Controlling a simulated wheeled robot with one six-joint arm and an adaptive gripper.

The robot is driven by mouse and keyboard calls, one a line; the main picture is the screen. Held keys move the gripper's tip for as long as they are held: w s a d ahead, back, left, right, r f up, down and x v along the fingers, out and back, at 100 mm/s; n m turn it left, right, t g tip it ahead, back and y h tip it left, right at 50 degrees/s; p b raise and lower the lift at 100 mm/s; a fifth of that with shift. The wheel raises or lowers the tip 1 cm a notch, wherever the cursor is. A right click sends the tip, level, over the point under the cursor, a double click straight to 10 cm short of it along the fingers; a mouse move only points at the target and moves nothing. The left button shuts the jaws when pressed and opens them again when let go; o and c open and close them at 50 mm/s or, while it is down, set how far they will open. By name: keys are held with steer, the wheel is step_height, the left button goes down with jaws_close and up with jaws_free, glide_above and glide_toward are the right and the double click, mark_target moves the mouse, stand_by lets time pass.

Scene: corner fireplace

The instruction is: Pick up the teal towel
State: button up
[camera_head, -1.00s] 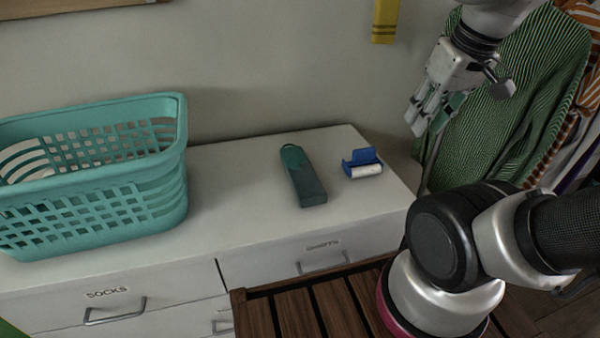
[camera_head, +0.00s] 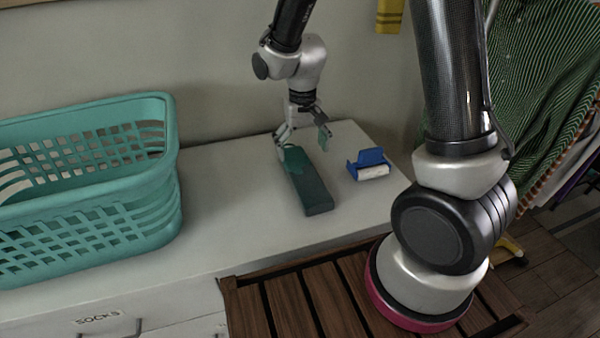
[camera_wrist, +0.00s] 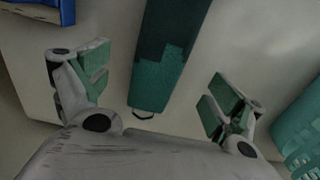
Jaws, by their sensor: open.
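The teal towel (camera_head: 311,190) lies as a long, narrow folded strip on the white dresser top, darker at its near end and with a small loop at its far end. In the wrist view the towel (camera_wrist: 165,65) runs between my open fingers, its looped end close to the palm. My gripper (camera_head: 303,143) is at the far end of the towel, pointing down, with one finger on either side. My gripper (camera_wrist: 160,95) has green finger pads and holds nothing. I cannot tell whether a finger touches the towel.
A teal laundry basket (camera_head: 150,190) stands on the dresser (camera_head: 235,185) at left. A blue lint roller or dispenser (camera_head: 370,164) with a white roll sits just right of the towel. The wall is close behind. Striped green cloth (camera_head: 545,90) hangs at right.

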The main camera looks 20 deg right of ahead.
mark_target(301, 166)
steer(key=f, duration=0.7)
steer(key=shift+w+a+f, duration=0.1)
steer(key=shift+w+f, duration=0.1)
steer(key=shift+w, duration=0.1)
steer(key=c, duration=1.2)
